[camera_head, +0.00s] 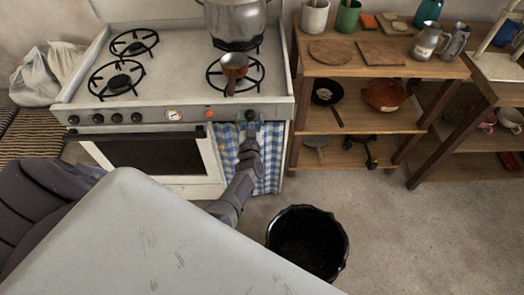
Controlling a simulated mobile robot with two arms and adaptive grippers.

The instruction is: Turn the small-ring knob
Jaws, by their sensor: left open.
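The stove (190,103) stands at the back left with a row of dark knobs along its front panel. Several knobs, one of them this knob (117,117), sit at the panel's left. A single dark knob (250,115) sits near its right end. No label telling the small-ring knob is readable. My left gripper (249,131) is open, just below and in front of that right-end knob. I cannot tell whether its fingers touch the knob. My right gripper is not in view.
A steel pot (235,20) stands on the back right burner, with a brown ladle (234,66) over the front right one. A blue checked cloth (270,160) hangs below the panel. A black bucket (307,240) stands on the floor. Wooden shelves (390,68) stand to the right.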

